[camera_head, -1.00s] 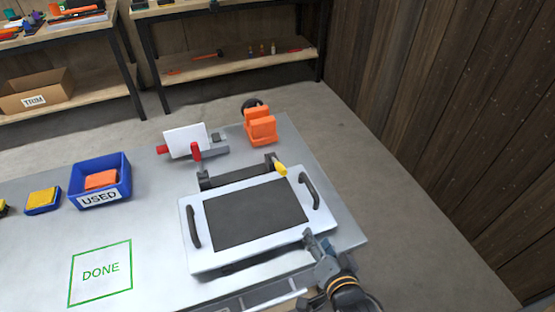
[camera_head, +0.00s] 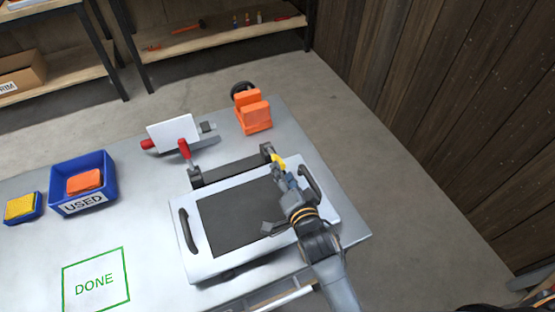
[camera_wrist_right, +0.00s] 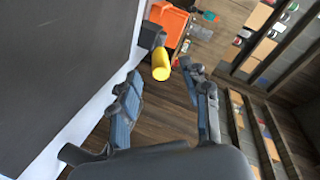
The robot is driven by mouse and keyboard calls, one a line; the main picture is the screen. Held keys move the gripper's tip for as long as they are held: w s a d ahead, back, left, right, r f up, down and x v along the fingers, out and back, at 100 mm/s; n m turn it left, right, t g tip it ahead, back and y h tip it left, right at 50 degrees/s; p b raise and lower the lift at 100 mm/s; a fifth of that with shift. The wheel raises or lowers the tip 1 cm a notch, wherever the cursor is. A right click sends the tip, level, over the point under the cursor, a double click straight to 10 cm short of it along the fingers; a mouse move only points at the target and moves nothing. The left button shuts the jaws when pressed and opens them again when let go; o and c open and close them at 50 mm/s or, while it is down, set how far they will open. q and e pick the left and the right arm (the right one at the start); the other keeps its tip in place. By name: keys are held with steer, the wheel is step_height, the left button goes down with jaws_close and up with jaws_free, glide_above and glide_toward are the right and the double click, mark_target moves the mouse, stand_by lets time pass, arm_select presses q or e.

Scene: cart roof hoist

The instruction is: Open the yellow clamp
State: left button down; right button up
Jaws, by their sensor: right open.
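The yellow clamp (camera_head: 278,161) shows its yellow handle at the far right corner of the white panel (camera_head: 190,268), attached to a dark bracket. In the right wrist view the handle (camera_wrist_right: 161,66) is a yellow cylinder pointing toward me. My right gripper (camera_head: 286,174) is open just in front of the handle. In the wrist view its two fingers (camera_wrist_right: 163,82) stand on either side of the handle's near end, apart from it. In the head view the gripper partly covers the handle. My left gripper is not in view.
The panel has a dark top (camera_head: 235,222) and black handles. Behind are a white plate (camera_head: 172,133) and an orange block device (camera_head: 253,115). A blue USED bin (camera_head: 100,172) and DONE square (camera_head: 95,283) lie left.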

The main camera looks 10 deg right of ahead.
mark_target(274, 156)
steer(key=x, duration=0.5)
steer(key=shift+w, duration=0.3)
steer(key=shift+c, duration=0.9)
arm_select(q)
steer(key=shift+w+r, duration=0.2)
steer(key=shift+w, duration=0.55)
arm_select(e)
jaws_close()
